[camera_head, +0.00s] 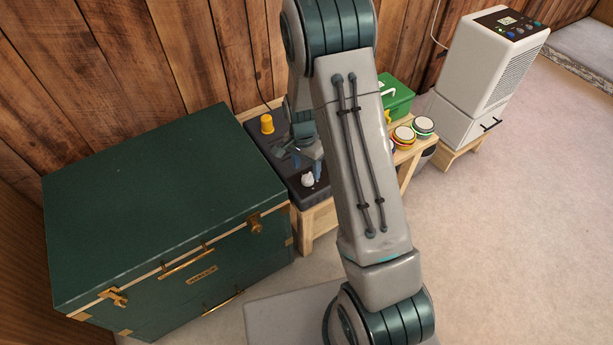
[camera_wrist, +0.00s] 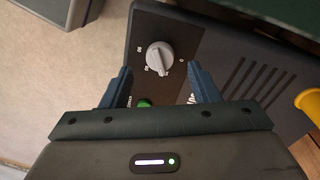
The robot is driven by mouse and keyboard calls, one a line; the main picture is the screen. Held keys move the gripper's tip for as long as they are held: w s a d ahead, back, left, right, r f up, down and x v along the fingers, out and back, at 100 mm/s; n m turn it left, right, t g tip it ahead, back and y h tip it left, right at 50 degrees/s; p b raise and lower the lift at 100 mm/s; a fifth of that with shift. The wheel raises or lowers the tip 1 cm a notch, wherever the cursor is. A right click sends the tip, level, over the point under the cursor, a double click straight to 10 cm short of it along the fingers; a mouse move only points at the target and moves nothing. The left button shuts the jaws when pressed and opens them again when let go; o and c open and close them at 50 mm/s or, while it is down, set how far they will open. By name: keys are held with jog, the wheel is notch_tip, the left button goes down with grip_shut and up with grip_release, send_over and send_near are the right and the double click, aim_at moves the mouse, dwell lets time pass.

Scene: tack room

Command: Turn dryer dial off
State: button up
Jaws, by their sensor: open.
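The dryer (camera_head: 282,166) is a dark box on a wooden bench, beside the green trunk. Its pale grey dial (camera_head: 307,180) sits near the front end of the box. In the wrist view the dial (camera_wrist: 159,56) stands on the dark panel with small white marks around it, one a "0" to its right. I cannot tell which mark it points to. My gripper (camera_wrist: 162,84) is open and empty above the panel, its two dark blue fingers apart and below the dial in the picture. A green button (camera_wrist: 144,103) shows between the fingers. The head view shows my gripper (camera_head: 307,160) partly behind my arm.
A large green trunk (camera_head: 160,200) stands close on the left. A yellow knob-like piece (camera_head: 267,124) sticks up from the dryer's back. A green box (camera_head: 397,98) and round tins (camera_head: 403,135) are to the right, then a white appliance (camera_head: 490,60). The floor at right is clear.

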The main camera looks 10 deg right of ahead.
aim_at(307, 176)
jog(key=shift+s+d+f, duration=0.1)
jog(key=shift+f, duration=1.75)
jog(key=c, duration=1)
jog(key=shift+o, duration=0.2)
jog(key=n, duration=0.5)
jog(key=shift+n+b, duration=0.3)
jog(key=shift+n, duration=0.1)
jog(key=n, duration=0.5)
jog(key=shift+s+n+t, duration=0.15)
jog(key=shift+n+t, duration=0.25)
jog(key=shift+n, duration=0.3)
